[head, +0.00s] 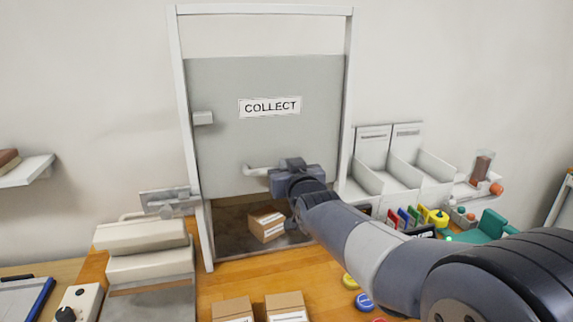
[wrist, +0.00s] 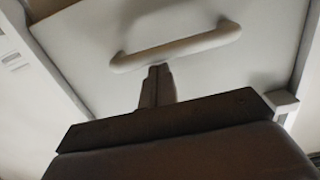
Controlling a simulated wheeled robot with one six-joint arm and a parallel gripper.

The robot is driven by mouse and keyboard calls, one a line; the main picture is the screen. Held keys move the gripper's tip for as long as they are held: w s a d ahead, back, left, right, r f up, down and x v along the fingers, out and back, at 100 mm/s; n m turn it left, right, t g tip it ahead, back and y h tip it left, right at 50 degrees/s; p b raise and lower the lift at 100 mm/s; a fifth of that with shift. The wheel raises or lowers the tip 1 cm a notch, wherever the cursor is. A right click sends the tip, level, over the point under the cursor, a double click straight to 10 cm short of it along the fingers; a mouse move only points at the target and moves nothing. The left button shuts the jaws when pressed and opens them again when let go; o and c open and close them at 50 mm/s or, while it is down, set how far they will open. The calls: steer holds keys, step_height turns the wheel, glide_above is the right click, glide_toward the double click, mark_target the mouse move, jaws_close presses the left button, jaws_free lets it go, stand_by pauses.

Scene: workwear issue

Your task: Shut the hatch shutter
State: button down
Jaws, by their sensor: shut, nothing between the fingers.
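The hatch shutter (head: 235,150) is a grey panel with a "COLLECT" sign, set in a white frame. It is partly lowered: a gap shows above it and an opening shows below its bottom edge. Its pale bar handle (head: 260,170) is near the bottom, partly hidden by my gripper (head: 290,172). In the wrist view the handle (wrist: 175,50) crosses just beyond the fingertips of my gripper (wrist: 157,70). The fingers are together and empty, beneath the handle. I cannot tell whether they touch it.
A cardboard box (head: 266,225) sits in the opening under the shutter. Two more boxes (head: 232,308) (head: 286,304) stand on the wooden counter (head: 240,279). White bins (head: 372,180) and coloured items are at the right. A stacked grey-white device (head: 145,250) stands at the left.

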step_height(320, 180, down, 15)
steer(key=b, duration=1.4)
steer(key=shift+r, duration=0.15)
